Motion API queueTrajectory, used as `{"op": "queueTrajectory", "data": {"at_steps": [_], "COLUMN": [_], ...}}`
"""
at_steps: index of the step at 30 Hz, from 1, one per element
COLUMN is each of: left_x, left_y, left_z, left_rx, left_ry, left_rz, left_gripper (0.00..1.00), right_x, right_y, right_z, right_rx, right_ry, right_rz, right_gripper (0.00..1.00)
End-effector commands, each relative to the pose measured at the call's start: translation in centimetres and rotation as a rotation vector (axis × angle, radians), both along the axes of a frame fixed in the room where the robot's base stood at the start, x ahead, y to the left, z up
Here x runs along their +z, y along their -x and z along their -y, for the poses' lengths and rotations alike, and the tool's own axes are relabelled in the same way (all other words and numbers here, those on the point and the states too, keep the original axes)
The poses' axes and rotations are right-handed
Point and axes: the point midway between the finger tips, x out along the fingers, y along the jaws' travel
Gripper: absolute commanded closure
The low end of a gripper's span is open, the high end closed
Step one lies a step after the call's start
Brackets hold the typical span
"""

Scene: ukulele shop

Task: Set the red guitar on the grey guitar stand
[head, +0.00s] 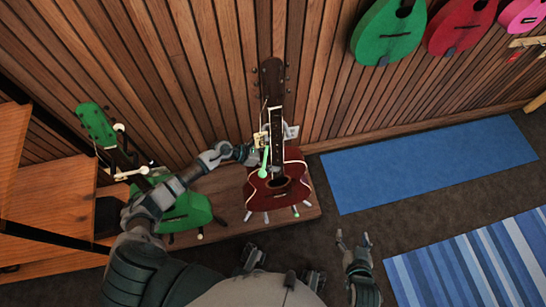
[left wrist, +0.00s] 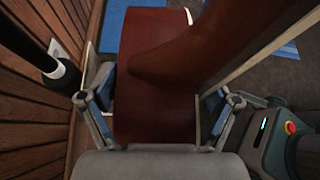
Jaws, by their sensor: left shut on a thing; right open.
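The red guitar (head: 278,188) is upright over the low wooden platform in the head view, its dark neck pointing up toward the wall. Feet of a stand (head: 295,211) show below its body; most of that stand is hidden behind the guitar. I cannot tell whether the guitar's weight rests on it. My right gripper (head: 353,240) is open and empty, over the floor right of the platform.
A green guitar (head: 188,209) stands on another stand at left, partly behind my left arm. Wooden shelving (head: 45,200) is at far left. Green (head: 388,35) and red (head: 462,25) instruments hang on the slatted wall. A blue mat (head: 430,165) and striped rug (head: 480,265) lie at right.

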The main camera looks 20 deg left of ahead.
Motion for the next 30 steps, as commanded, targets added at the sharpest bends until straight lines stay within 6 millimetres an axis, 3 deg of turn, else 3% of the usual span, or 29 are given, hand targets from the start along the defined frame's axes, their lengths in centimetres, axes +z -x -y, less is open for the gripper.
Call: {"op": "queueTrajectory", "data": {"at_steps": [30], "left_x": [-1.6], "left_y": [-0.3], "left_z": [0.0], "left_rx": [0.002], "left_ry": [0.004], "left_rz": [0.006], "left_gripper": [0.81], "right_x": [3.3], "right_y": [-3.1], "right_z": [-1.3], "right_rx": [-0.002], "right_ry": [-0.078], "right_rz": [0.27], "right_gripper": [0.26]}}
